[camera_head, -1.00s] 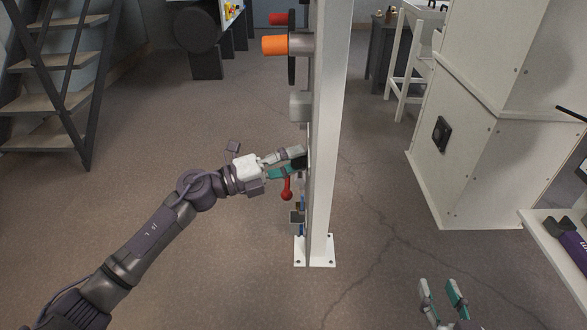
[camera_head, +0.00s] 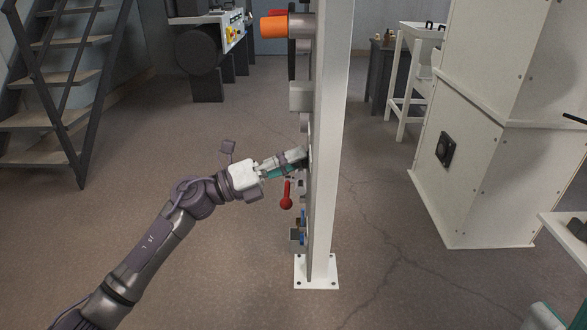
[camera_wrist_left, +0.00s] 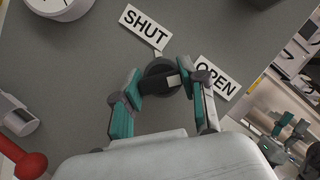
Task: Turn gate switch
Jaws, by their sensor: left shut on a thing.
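The gate switch (camera_wrist_left: 157,68) is a dark round rotary knob on a grey panel (camera_wrist_left: 85,65) in the left wrist view. A SHUT label (camera_wrist_left: 145,29) is above it and an OPEN label (camera_wrist_left: 216,77) is to its right. A pale mark on the knob is on its right side, towards OPEN. My left gripper (camera_wrist_left: 158,88) is shut on the knob, one teal finger on each side. In the head view, my left gripper (camera_head: 298,163) reaches the left face of the white post, and its fingertips partly hide the switch. A teal part at the lower right edge appears to be my right gripper (camera_head: 547,316), mostly cut off.
A red lever (camera_head: 287,196) hangs just below my left gripper. An orange cylinder (camera_head: 274,27) juts left higher on the white post (camera_head: 328,150). A white cabinet (camera_head: 480,170) is at right, stairs (camera_head: 40,90) at left. Floor left of the post is clear.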

